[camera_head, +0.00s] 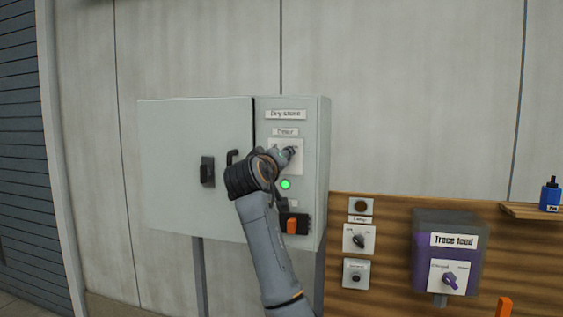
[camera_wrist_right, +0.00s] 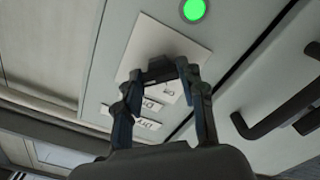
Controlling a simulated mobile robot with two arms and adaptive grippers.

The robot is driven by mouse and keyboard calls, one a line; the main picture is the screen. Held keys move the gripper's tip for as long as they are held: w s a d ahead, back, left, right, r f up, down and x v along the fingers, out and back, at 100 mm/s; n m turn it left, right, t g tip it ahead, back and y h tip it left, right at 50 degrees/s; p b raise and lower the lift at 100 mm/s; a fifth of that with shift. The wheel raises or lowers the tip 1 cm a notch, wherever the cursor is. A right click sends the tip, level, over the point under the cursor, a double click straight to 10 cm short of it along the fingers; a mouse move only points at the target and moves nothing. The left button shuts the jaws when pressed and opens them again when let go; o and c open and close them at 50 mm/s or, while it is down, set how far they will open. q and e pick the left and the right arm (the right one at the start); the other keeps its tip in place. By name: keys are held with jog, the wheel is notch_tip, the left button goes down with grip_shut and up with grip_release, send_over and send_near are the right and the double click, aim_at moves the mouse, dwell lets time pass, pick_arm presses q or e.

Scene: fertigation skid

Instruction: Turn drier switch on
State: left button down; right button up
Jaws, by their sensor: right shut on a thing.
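The grey cabinet (camera_head: 190,135) has a control panel at its right with a label that seems to read "Dry store". Below it is a white switch plate (camera_head: 297,168). My right gripper (camera_head: 290,152) reaches the plate from below. In the right wrist view, my right gripper (camera_wrist_right: 180,68) is shut on the dark switch knob (camera_wrist_right: 162,66) in front of the white plate (camera_wrist_right: 150,42). The fingers hide much of the knob, so its exact setting is hard to read. A green lamp (camera_head: 285,184) glows under the plate and also shows in the wrist view (camera_wrist_right: 193,9). My left gripper is out of view.
A black cabinet handle (camera_head: 207,171) is left of my wrist. A black-and-orange switch (camera_head: 292,225) sits lower on the panel. A wooden board at right carries small switches (camera_head: 359,240) and a purple "Trace feed" box (camera_head: 425,250). A blue bottle (camera_head: 550,195) stands on a shelf.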

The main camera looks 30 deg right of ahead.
jog(key=shift+f, duration=0.15)
jog(key=o, duration=1.2)
jog(key=shift+c, duration=0.2)
jog(key=shift+a, duration=0.1)
jog(key=v, duration=1.2)
